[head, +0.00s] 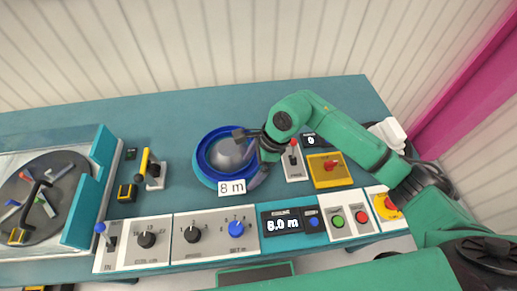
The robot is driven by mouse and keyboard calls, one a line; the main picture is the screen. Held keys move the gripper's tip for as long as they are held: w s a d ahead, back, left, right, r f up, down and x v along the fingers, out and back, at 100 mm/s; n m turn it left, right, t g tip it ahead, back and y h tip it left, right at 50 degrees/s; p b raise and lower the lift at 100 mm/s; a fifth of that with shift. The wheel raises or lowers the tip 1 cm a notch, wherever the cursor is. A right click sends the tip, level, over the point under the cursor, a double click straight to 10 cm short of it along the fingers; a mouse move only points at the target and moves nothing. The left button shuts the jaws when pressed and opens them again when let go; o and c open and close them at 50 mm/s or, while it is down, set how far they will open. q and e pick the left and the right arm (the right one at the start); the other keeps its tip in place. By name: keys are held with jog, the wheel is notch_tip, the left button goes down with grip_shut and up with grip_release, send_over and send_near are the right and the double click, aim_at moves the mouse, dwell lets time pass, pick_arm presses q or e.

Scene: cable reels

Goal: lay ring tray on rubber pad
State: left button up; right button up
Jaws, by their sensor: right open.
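A round blue ring tray (200,164) sits on the teal bench, left of my right arm. A grey dome-like shape shows inside its rim. A white label reading "8 m" stands at its front edge. My right gripper (246,157) is open at the right side of the tray, with one dark finger reaching over the rim. I cannot tell whether the fingers touch the tray. I cannot clearly make out a rubber pad. My left gripper is not in view.
A control panel (160,258) with knobs, a display and buttons runs along the front. A yellow-handled lever (146,162) stands left of the tray. A dark turntable (62,226) holding several small pieces is at far left. The back of the bench (170,112) is clear.

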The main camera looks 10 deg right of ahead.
aim_at(237, 182)
jog(key=x, duration=0.2)
jog(key=p+x, duration=0.1)
jog(key=x, duration=0.4)
jog(key=shift+w, duration=0.3)
jog(key=shift+a+f, duration=0.15)
jog(key=shift+f, duration=0.25)
jog(key=shift+c, duration=0.3)
grip_shut()
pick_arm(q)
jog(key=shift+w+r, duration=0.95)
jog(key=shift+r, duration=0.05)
pick_arm(e)
jog(key=shift+a+r+p, duration=0.15)
jog(key=shift+r+p, duration=0.3)
jog(key=shift+r, duration=0.2)
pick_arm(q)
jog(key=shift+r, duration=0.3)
pick_arm(e)
jog(key=shift+r, duration=0.1)
